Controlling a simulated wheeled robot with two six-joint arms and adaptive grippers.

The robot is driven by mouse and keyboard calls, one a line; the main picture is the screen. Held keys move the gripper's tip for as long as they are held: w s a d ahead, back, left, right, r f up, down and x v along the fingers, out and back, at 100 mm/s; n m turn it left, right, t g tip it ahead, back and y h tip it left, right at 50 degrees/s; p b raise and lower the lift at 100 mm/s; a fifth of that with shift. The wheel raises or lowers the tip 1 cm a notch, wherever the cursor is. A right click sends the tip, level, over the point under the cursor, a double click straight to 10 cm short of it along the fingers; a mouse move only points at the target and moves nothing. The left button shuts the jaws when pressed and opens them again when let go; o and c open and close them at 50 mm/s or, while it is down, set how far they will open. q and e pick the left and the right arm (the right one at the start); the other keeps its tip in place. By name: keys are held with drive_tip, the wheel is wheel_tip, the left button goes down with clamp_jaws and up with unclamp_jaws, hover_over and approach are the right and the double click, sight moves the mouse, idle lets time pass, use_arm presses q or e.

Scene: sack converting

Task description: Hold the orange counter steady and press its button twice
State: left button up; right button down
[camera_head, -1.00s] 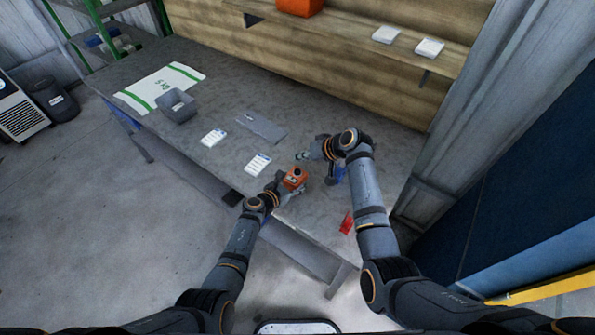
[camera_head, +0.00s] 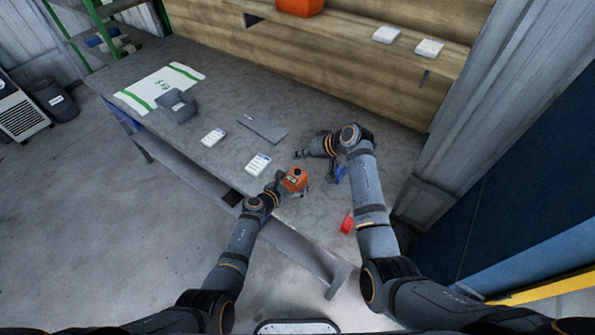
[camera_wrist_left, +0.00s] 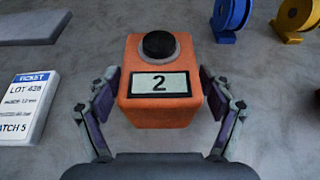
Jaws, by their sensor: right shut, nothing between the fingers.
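The orange counter (camera_head: 294,181) is near the front edge of the grey table. In the left wrist view the counter (camera_wrist_left: 160,108) stands upright, with a black round button (camera_wrist_left: 159,46) on top and a white display (camera_wrist_left: 160,84) reading 2.
White ticket cards (camera_head: 257,164) and a grey flat piece (camera_head: 262,128) lie left of the counter. A grey bin (camera_head: 178,106) stands further left. Blue (camera_wrist_left: 231,18) and yellow (camera_wrist_left: 296,18) items are behind the counter. A red item (camera_head: 347,223) lies near the front edge.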

use_arm(q)
drive_tip(key=v, duration=1.2)
drive_tip(key=shift+a, duration=0.1)
